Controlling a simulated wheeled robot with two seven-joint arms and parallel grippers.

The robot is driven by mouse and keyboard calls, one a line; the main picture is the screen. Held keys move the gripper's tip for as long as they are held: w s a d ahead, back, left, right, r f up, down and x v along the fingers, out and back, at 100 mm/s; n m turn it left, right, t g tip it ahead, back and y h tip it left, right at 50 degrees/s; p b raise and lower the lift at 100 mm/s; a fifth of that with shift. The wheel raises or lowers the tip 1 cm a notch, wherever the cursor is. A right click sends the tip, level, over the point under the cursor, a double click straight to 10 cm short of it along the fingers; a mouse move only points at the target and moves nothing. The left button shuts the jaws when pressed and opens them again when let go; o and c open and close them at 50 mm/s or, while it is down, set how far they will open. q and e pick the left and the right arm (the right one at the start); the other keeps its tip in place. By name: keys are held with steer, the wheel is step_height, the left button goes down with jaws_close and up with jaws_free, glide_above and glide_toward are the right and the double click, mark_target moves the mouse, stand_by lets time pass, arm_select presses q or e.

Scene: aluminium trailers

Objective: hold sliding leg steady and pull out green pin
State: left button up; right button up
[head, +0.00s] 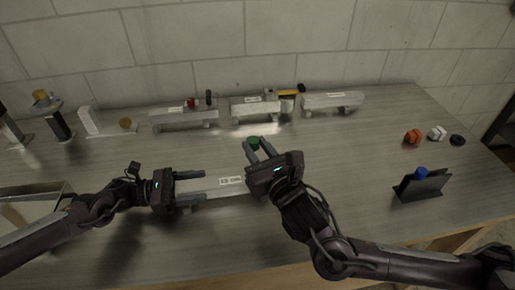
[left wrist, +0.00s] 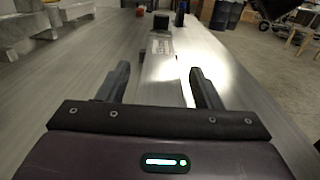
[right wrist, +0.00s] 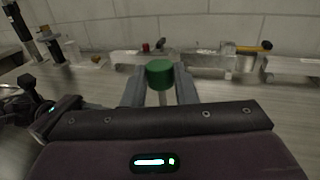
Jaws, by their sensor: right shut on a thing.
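The sliding leg appears to be the labelled aluminium bar (head: 228,188) lying at the front middle of the bench; it also shows in the left wrist view (left wrist: 160,70). My left gripper (head: 204,187) is open, its fingers on either side of the bar with visible gaps. The green pin (right wrist: 159,72) has a round green head and a grey shaft; its head also shows in the head view (head: 253,142). My right gripper (right wrist: 160,88) is shut on the green pin. The lower end of the shaft is hidden, so I cannot tell whether it is in the bar.
Several aluminium pieces stand along the back, including one with a red knob (head: 183,116) and one with a yellow-handled part (head: 290,92). A dark holder with a blue top (head: 420,186) stands right. An orange part (head: 412,136) lies behind it. A grey bin (head: 30,205) stands left.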

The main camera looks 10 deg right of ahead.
arm_select(q)
steer(key=a, duration=0.7)
steer(key=shift+s+a, duration=0.1)
steer(key=shift+a, duration=0.15)
